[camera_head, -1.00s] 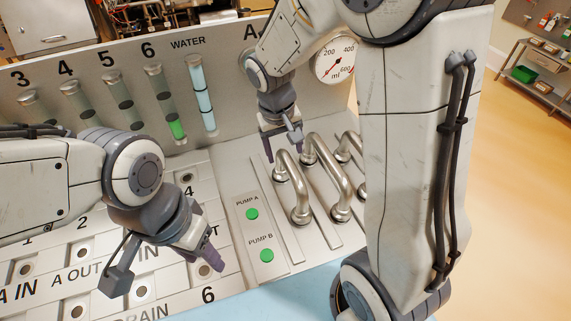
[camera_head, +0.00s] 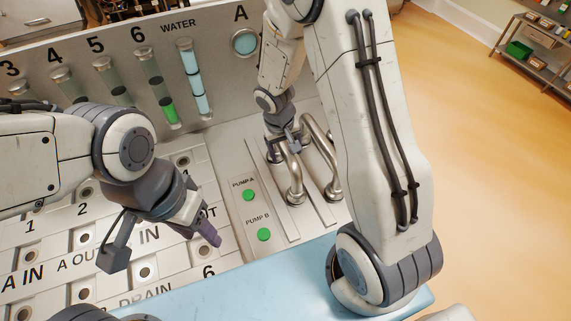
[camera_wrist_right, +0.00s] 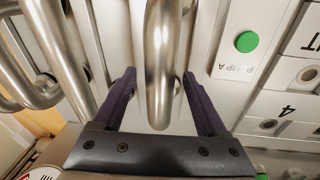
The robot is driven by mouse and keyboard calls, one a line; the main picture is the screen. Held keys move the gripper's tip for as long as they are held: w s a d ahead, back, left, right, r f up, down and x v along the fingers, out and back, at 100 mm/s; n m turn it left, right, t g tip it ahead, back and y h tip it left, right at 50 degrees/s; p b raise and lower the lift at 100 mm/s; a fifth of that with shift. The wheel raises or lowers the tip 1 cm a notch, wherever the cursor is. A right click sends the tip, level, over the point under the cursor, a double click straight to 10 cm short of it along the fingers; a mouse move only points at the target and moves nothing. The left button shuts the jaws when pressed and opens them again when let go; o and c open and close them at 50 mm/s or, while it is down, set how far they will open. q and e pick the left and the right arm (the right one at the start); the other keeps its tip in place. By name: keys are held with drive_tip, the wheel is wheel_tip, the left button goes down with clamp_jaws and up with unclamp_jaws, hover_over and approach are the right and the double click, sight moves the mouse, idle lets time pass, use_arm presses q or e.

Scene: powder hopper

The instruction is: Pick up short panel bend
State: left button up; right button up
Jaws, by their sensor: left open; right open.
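The short panel bend (camera_head: 293,178) is a shiny curved metal pipe on the panel, just right of the pump buttons. My right gripper (camera_head: 283,146) is at its far end in the head view. In the right wrist view the bend (camera_wrist_right: 160,60) lies between the two dark fingers of the open right gripper (camera_wrist_right: 160,82), with a gap visible on each side. The bend still sits on the panel. My left gripper (camera_head: 163,246) is open and empty over the labelled ports at the left. My right arm hides part of the bends.
Other metal bends (camera_head: 324,160) stand close on the right of this one. Green PUMP A (camera_head: 249,195) and PUMP B (camera_head: 264,235) buttons are on the left. An upright back panel with a WATER tube (camera_head: 194,78) rises behind. A blue surface (camera_head: 200,300) lies in front.

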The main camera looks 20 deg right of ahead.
drive_tip(key=shift+f+b, duration=0.25)
drive_tip(key=shift+b, duration=0.15)
idle(0.4)
clamp_jaws()
idle(1.5)
